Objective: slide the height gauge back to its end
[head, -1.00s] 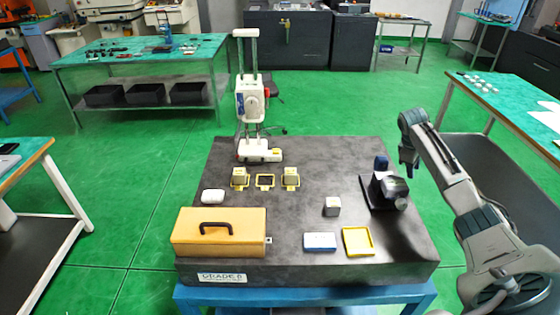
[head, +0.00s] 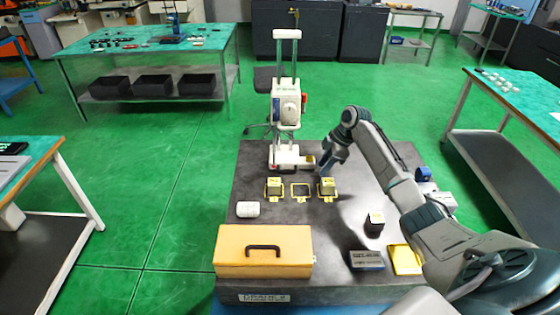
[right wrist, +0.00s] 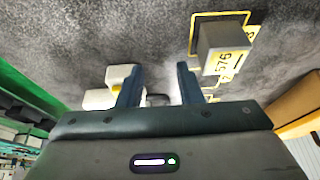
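The height gauge is white, with a tall twin-post column (head: 288,62), a slider body (head: 287,104) and a low base (head: 287,157). It stands upright at the far edge of the dark granite plate (head: 210,290). A small yellow part tops the right end of its base. My right gripper (head: 328,164) points down just right of that end. In the right wrist view my right gripper (right wrist: 158,82) has its fingers apart, with the white and yellow base end (right wrist: 118,85) beside the left finger. Contact cannot be told. My left gripper is out of view.
An orange case (head: 264,262), white rounded item (head: 248,209), small block (head: 374,223), blue-grey box (head: 366,260) and yellow tray (head: 405,260) are nearer.

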